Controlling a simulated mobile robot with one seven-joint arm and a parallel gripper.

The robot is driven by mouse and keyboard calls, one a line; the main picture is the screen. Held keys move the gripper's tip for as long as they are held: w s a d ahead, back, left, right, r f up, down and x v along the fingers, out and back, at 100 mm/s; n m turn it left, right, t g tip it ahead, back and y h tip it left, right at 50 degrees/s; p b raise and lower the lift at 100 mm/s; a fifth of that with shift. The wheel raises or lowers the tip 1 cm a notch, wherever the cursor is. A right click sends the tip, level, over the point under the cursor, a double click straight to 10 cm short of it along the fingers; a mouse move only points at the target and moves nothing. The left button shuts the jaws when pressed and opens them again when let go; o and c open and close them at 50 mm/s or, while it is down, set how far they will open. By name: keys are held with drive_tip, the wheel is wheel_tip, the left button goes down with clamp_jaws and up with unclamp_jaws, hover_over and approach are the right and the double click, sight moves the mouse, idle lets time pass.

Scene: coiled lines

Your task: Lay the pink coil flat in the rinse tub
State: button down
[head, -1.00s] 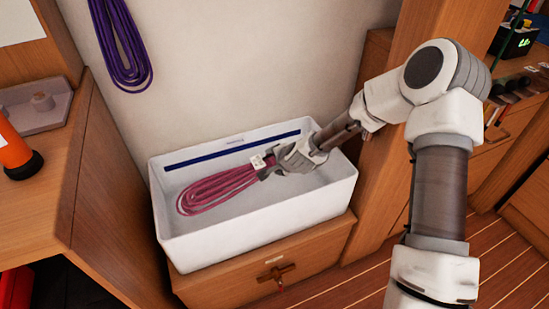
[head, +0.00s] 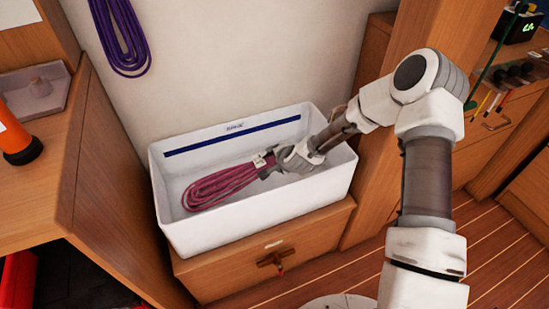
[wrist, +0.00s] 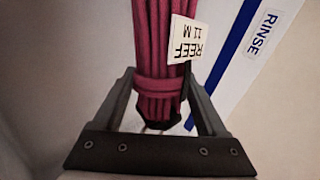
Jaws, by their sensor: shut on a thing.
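The pink coil (head: 222,186) is inside the white rinse tub (head: 205,232), low towards its floor, with its loops pointing left. In the wrist view the coil (wrist: 158,40) runs between the fingers, with a white tag (wrist: 187,40) reading "REEF 11 M". My gripper (head: 272,165) reaches into the tub from the right and is shut on the bound end of the coil; it also shows in the wrist view (wrist: 158,95). I cannot tell whether the whole coil touches the tub floor. The tub's far wall has a blue stripe (head: 232,135) and a "RINSE" label (wrist: 262,33).
The tub stands on a wooden drawer unit (head: 262,262). A purple coil (head: 119,35) hangs on the wall above. A wooden cabinet (head: 100,190) stands close on the left, with an orange object (head: 14,135) on top. A wooden post (head: 372,190) is close on the right.

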unclamp_jaws()
drive_tip(key=shift+r, duration=0.1)
drive_tip(key=p+v, duration=0.6)
drive_tip(key=v, duration=1.1)
drive_tip(key=shift+s+d+r, duration=0.1)
